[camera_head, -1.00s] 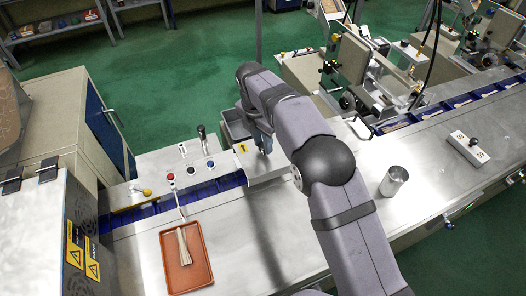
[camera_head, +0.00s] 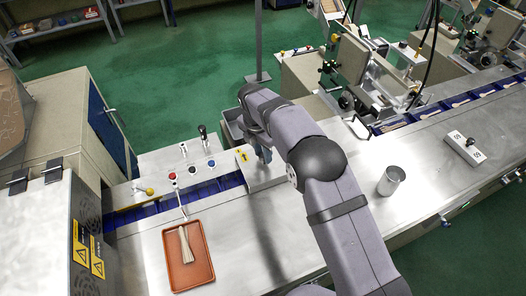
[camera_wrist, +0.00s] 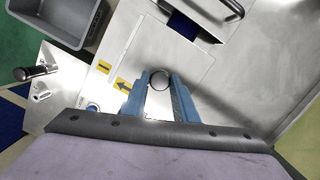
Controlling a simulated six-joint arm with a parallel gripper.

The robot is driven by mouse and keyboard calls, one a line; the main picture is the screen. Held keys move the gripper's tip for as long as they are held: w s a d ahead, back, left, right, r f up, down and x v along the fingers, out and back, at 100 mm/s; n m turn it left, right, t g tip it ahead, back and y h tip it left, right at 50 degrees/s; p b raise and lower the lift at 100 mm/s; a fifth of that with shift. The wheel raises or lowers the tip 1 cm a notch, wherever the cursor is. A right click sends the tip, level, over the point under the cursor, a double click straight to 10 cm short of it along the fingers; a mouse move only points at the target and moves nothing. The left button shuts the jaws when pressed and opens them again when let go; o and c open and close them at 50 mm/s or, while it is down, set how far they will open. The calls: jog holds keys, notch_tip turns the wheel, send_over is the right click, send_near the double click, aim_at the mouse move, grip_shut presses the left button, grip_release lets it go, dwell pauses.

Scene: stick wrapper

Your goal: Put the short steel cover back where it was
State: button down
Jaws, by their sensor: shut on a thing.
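The short steel cover (camera_head: 268,176) is a bright flat plate with a yellow arrow label, at the right end of the exposed blue channel (camera_head: 228,183). It also shows in the wrist view (camera_wrist: 135,55). My gripper (camera_head: 264,156) is over the plate, pointing down. In the wrist view, its blue fingers (camera_wrist: 160,82) are on either side of a small round knob on the cover. The gripper is shut on the cover. I cannot tell whether the plate is touching the surface beneath.
An orange tray (camera_head: 172,270) with pale sticks lies at the front left. A metal cup (camera_head: 391,181) and a white block with a black knob (camera_head: 464,147) stand on the right. A grey bin (camera_head: 232,128) is behind my gripper. Control knobs (camera_head: 190,170) stand left of it.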

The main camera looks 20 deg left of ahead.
aim_at(259, 166)
jog(key=c, duration=1.4)
grip_release()
jog(key=shift+c, duration=0.2)
jog(key=shift+r, duration=0.1)
notch_tip(259, 166, up, 12)
jog(key=s+b, duration=0.1)
jog(key=b, duration=0.2)
jog(key=shift+s+a, duration=0.35)
